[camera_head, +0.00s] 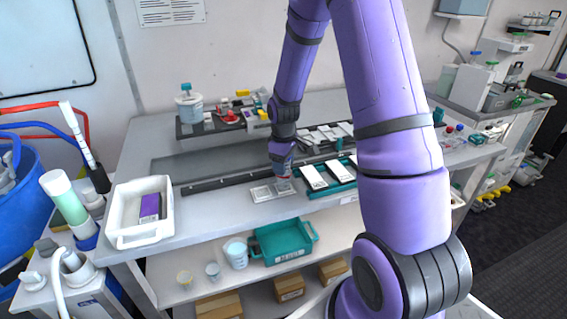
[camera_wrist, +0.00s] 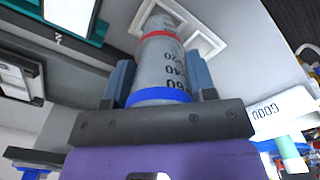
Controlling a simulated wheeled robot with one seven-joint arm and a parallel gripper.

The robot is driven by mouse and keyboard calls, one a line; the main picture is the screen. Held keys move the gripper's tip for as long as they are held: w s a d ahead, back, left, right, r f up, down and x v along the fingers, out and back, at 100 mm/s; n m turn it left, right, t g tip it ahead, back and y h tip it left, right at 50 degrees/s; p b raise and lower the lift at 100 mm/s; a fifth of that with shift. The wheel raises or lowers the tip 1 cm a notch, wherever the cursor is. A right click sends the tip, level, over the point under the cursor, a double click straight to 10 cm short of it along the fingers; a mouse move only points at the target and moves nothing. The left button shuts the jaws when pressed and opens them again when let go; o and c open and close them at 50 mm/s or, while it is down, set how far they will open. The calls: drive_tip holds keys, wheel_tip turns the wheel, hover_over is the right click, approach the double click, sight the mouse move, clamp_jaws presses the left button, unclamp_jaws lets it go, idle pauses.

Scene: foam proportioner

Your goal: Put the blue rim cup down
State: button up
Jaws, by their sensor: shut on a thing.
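My gripper (camera_head: 283,157) is shut on the blue rim cup. In the wrist view, the cup (camera_wrist: 162,65) is a grey graduated cylinder with a blue rim near the jaws, a red band further off and dark numbers on its side. The two fingers of my gripper (camera_wrist: 160,85) close on either side of it. In the head view the cup (camera_head: 283,170) is small and partly hidden below my gripper. Its far end points at a pale frame with two openings (camera_head: 272,191) on the bench; this frame (camera_wrist: 206,42) also shows in the wrist view. I cannot tell whether they touch.
A teal tray with white-topped pieces (camera_head: 341,188) lies close on the right. A dark rail (camera_head: 225,180) runs behind. A white bin (camera_head: 125,213) stands at the left end. Bare bench (camera_head: 215,207) lies between bin and frame. A shelf below holds a teal bin (camera_head: 283,246).

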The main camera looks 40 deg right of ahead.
drive_tip(key=shift+f, duration=0.4)
drive_tip(key=o, duration=0.9)
drive_tip(key=shift+r, duration=0.1)
wheel_tip(320, 180, up, 13)
drive_tip(key=s+a+r+m+t, duration=0.1)
drive_tip(key=s+a+r, duration=0.35)
drive_tip(key=r, duration=0.25)
drive_tip(key=s+a+r+m+t, duration=0.1)
drive_tip(key=s+a+r+m, duration=0.15)
drive_tip(key=s+r, duration=0.4)
drive_tip(key=s+a+r+t, duration=0.1)
drive_tip(key=s+a, duration=0.1)
drive_tip(key=s, duration=0.3)
drive_tip(key=s+a+r+m+t, duration=0.1)
drive_tip(key=s+a+r, duration=0.1)
drive_tip(key=s, duration=0.3)
drive_tip(key=s+a+r+m+t, duration=0.1)
drive_tip(key=s+a+r, duration=0.1)
drive_tip(key=s, duration=0.3)
drive_tip(key=shift+s+r, duration=0.1)
drive_tip(key=shift+s, duration=0.2)
